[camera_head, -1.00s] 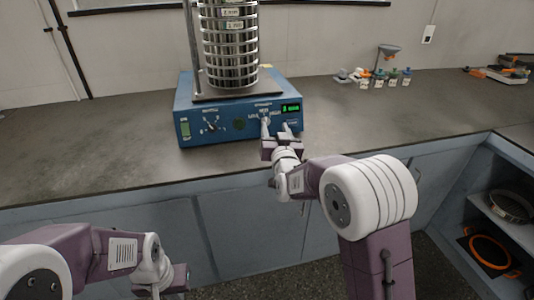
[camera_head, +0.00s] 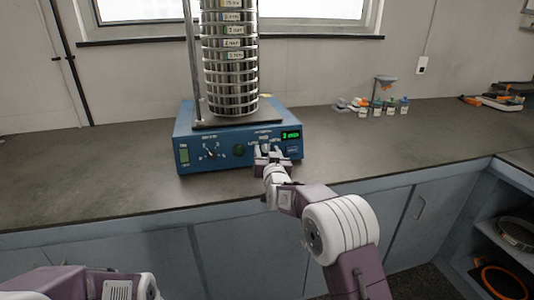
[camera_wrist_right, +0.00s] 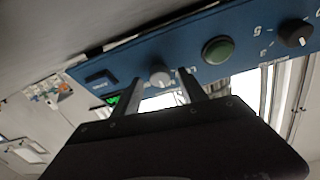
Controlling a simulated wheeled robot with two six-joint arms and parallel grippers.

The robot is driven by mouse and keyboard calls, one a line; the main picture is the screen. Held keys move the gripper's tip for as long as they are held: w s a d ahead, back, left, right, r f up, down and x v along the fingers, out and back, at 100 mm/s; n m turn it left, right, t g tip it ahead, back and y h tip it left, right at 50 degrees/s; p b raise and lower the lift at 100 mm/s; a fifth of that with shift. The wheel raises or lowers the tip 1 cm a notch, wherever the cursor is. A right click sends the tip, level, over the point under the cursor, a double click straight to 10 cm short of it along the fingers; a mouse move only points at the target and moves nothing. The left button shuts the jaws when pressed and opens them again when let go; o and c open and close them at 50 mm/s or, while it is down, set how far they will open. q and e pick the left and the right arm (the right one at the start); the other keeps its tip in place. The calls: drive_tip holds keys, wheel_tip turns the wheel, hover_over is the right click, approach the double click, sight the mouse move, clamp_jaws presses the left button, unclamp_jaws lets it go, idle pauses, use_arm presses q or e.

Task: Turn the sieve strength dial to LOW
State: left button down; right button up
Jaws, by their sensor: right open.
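The blue shaker base (camera_head: 222,163) stands on the bench with a control panel on its front. The panel carries a black pointer knob (camera_head: 212,153) with marks around it, a round green button (camera_head: 239,151) and a lit green display (camera_head: 291,135). My right gripper (camera_head: 266,150) is at the panel, right of the green button. The black knob also shows there (camera_wrist_right: 295,32). Panel labels are too small to read. My left gripper is out of frame.
A tall stack of metal sieves (camera_head: 230,65) stands on the base beside a metal post (camera_head: 191,60). Small bottles (camera_head: 385,106) and a funnel stand (camera_head: 384,82) are further right. The bench (camera_head: 90,175) left of the shaker is clear.

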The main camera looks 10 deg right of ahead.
clamp_jaws()
